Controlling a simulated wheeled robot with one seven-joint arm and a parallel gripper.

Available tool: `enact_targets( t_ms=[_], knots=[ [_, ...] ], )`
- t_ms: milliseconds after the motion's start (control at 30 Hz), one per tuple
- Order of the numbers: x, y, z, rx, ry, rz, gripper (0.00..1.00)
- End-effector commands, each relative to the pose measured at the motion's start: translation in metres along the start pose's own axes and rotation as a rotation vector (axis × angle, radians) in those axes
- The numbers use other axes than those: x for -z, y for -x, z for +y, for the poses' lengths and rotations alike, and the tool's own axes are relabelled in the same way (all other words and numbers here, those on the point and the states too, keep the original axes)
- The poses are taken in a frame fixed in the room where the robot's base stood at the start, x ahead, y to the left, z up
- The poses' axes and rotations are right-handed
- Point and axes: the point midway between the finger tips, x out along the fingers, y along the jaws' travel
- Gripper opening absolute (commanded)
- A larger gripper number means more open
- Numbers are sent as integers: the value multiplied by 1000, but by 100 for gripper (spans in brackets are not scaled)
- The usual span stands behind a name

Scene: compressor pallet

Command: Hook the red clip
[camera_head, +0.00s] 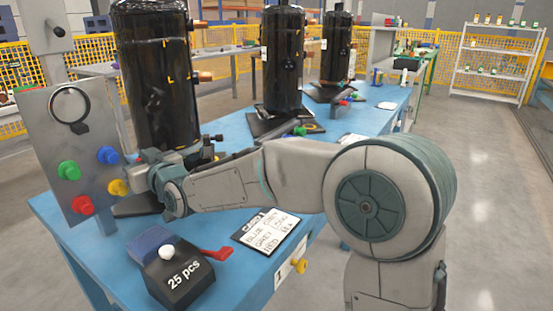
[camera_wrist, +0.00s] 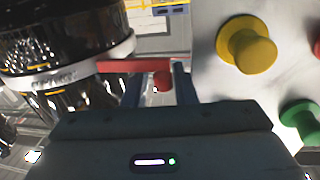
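In the wrist view a red bar with a short red peg (camera_wrist: 162,81) lies by my fingertips; I take it to be the red clip. Its left end is close to the pale band (camera_wrist: 72,76) around the black cylinder (camera_wrist: 60,40). The peg lies between my gripper's two fingers (camera_wrist: 160,85), which stand apart. Some gap shows left of the peg, so I cannot tell whether they grip it. In the head view my gripper (camera_head: 137,172) is between the panel and the nearest black cylinder (camera_head: 153,80); the clip cannot be made out there.
A grey panel (camera_head: 72,140) with coloured knobs stands close to my gripper; its yellow knob (camera_wrist: 247,46) is near in the wrist view. A black "25 pcs" box (camera_head: 178,276) with a red lever (camera_head: 214,253) and a label sheet (camera_head: 268,231) lie on the blue table (camera_head: 115,240).

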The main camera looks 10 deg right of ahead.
Motion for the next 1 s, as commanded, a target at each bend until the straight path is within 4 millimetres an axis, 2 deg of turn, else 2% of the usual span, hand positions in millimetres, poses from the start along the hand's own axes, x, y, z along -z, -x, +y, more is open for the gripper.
enact_targets(
  t_ms=[267, 1000],
  knots=[
    [6, 6, 4, 100, -3, -3, 25],
    [6, 19, 10, 399, -4, -8, 25]
  ],
)
